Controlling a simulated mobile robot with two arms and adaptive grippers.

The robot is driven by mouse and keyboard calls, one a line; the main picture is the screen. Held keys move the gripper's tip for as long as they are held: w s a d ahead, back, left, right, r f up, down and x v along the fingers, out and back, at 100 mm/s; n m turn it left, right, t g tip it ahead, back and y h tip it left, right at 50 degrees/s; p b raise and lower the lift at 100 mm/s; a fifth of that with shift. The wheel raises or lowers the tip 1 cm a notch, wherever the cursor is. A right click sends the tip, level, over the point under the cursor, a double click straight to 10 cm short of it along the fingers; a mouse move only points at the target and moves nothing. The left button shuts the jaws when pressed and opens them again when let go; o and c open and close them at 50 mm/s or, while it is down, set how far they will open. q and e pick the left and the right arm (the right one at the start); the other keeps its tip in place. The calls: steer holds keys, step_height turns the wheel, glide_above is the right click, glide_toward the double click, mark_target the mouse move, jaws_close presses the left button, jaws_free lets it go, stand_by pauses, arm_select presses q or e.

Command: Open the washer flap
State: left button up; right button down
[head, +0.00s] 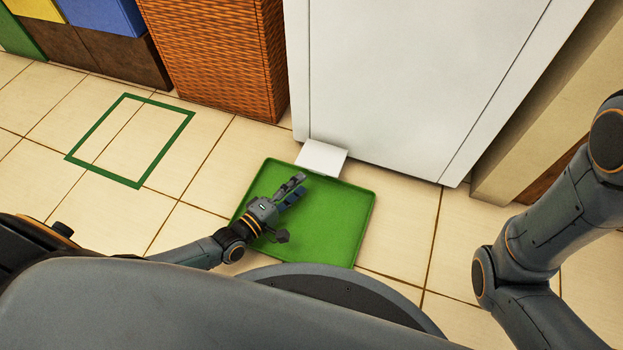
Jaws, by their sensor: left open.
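The white washer (410,75) stands at the top centre against the back. A small white flap (321,158) sticks out from the bottom left of its front, tilted outward over the far edge of a green tray (335,220). My left gripper (298,190) is over the tray, just below the flap in the picture. Its fingers are apart and nothing shows between them. It looks close to the flap but apart from it. My right arm shows at the right edge, but its gripper is out of view.
A woven orange-brown basket (215,50) stands left of the washer. Coloured bins on a brown unit (125,60) are at the upper left. A green square outline (166,105) marks the tiled floor at left, which is clear. A beige panel (540,120) stands right of the washer.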

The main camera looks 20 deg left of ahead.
mark_target(322, 160)
arm_select(q)
steer(key=b+x, duration=0.2)
steer(key=x, duration=0.2)
steer(key=shift+w+f, duration=0.15)
steer(key=shift+w, duration=0.1)
steer(key=shift+w+d, duration=0.3)
steer(key=shift+w, duration=0.25)
jaws_close()
